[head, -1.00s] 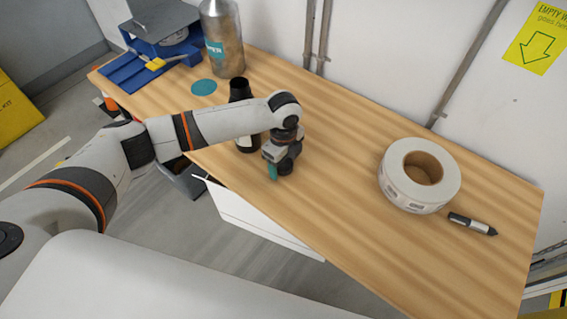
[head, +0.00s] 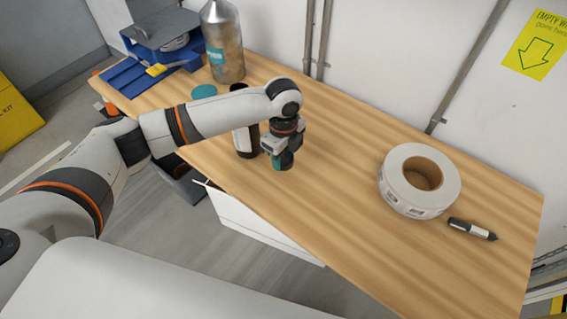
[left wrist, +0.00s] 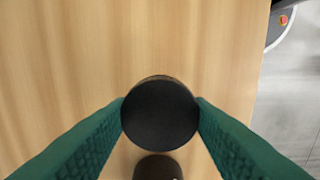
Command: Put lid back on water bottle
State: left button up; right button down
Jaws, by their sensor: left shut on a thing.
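The dark bottle (head: 245,142) with a white label stands upright on the wooden bench, just left of my left gripper (head: 282,162). My forearm crosses in front of the bottle's upper part. The left gripper points down, close over the bench. In the left wrist view, its green fingers are shut on a round black lid (left wrist: 160,113), seen from above. A second dark round shape (left wrist: 157,168), probably the bottle's top, shows at the bottom edge of that view. The lid and bottle look apart. My right gripper is not in view.
A roll of labels (head: 388,190) and a dark marker (head: 472,229) lie to the right on the bench (head: 335,180). At the back left are a metallic bottle (head: 226,62), a flat teal disc (head: 203,91) and a blue fixture (head: 125,80). The bench's middle is clear.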

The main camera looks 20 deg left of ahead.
aim_at(282, 160)
pick_arm(q)
notch_tip(282, 160, up, 5)
jog(key=shift+r, duration=0.1)
dwell(0.4)
jog(key=shift+s+a+r+n, duration=0.1)
jog(key=shift+s+n, duration=0.3)
jog(key=shift+n, duration=0.2)
jog(key=s+a+r+n, duration=0.2)
jog(key=s+n, duration=0.4)
jog(key=n, duration=0.4)
jog(key=s+a+r+n, duration=0.2)
jog(key=s+r+n, duration=0.1)
jog(key=s+n, duration=0.4)
jog(key=n, duration=0.3)
jog(key=shift+r+n, duration=0.2)
jog(key=shift+n, duration=0.2)
jog(key=shift+s, duration=0.1)
